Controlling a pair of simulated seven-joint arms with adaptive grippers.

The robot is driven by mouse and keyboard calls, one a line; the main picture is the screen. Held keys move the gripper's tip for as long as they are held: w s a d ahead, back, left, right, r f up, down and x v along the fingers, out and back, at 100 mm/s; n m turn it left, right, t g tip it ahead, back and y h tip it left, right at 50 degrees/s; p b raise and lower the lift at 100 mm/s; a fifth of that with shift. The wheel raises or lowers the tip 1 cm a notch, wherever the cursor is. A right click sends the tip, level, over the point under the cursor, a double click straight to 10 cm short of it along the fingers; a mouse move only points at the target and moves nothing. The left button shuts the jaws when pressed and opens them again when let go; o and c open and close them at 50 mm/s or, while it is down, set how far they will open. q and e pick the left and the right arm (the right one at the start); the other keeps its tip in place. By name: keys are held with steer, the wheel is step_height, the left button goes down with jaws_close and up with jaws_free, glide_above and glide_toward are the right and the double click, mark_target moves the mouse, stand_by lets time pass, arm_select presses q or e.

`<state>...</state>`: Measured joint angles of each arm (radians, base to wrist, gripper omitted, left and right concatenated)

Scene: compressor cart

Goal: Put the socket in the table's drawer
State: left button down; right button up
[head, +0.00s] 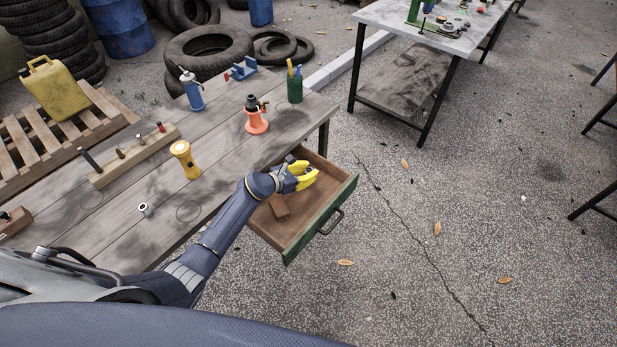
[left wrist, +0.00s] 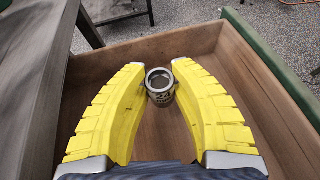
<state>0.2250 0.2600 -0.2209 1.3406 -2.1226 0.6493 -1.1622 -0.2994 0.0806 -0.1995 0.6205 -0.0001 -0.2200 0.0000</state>
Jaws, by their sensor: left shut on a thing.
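The socket (left wrist: 160,86), a short silver metal cylinder with a round opening, is between the yellow fingertips of my left gripper (left wrist: 159,83) in the left wrist view. The gripper is shut on it. In the head view my left gripper (head: 303,175) is over the open drawer (head: 337,216), which has wooden insides and a green front. The socket is hidden or too small to make out there. Whether it touches the drawer's floor I cannot tell. The table (head: 128,236) is grey wood. My right gripper is not in view.
A brown block (head: 280,206) lies in the drawer. On the table are a small metal ring (head: 145,209), a yellow flashlight (head: 185,160), an orange-based item (head: 256,121), a green cup (head: 294,87) and a blue-grey bottle (head: 192,90).

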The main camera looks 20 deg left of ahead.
arm_select(q)
steer(key=shift+f, duration=1.5)
steer(key=shift+f, duration=0.3)
steer(key=c, duration=1.1)
jaws_free()
steer(key=shift+s+f, duration=0.15)
steer(key=shift+c, duration=0.2)
steer(key=shift+s+a+r, duration=0.15)
steer(key=shift+s+r, duration=0.05)
steer(key=shift+r, duration=0.1)
steer(key=v, duration=1.1)
steer(key=shift+a+r, duration=0.15)
steer(key=shift+r, duration=0.15)
steer(key=shift+s, duration=0.1)
